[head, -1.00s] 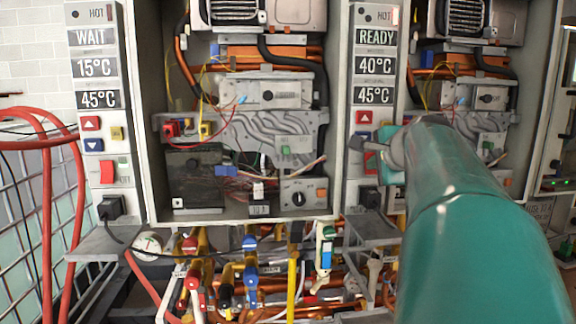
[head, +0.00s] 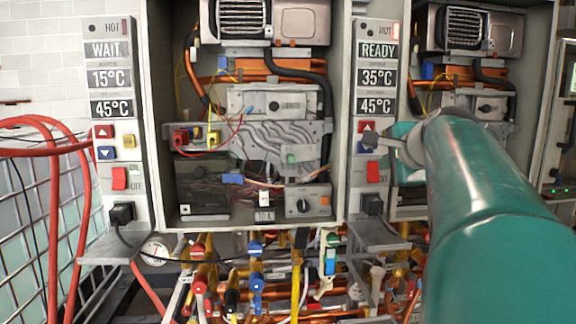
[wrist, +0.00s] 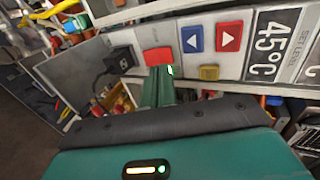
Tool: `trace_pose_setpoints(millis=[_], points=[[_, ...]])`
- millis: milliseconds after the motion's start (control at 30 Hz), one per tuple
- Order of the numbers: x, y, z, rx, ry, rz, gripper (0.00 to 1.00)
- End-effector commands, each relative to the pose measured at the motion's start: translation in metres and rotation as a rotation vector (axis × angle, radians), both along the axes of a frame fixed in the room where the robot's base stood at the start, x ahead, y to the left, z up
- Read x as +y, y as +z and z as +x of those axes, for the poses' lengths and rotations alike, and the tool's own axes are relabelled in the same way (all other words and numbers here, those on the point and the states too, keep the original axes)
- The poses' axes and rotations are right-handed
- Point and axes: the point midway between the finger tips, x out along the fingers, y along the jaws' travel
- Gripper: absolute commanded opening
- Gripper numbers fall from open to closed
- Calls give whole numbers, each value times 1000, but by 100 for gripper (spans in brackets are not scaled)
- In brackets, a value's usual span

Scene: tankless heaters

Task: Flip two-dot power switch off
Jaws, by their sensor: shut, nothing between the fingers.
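Two red power rocker switches show in the head view. One is on the left panel marked WAIT (head: 119,178). The other is on the middle panel marked READY (head: 373,172). I cannot make out dot marks on either. A small green light shows beside that switch.
Blue (wrist: 192,38) and red (wrist: 228,37) arrow buttons and a yellow button (wrist: 209,72) sit close to the switch. A black plug (wrist: 119,61) is on its other side. Open heater boxes (head: 262,120) flank the panel. Pipes and valves (head: 250,275) crowd below.

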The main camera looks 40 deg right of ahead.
Motion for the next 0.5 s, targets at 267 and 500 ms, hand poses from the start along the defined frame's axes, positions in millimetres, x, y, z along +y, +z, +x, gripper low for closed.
trace_pose_setpoints(millis=[267,500], points=[[22,28,-40,-1,-1,0,0],[32,40,-58,1,-1,1,0]])
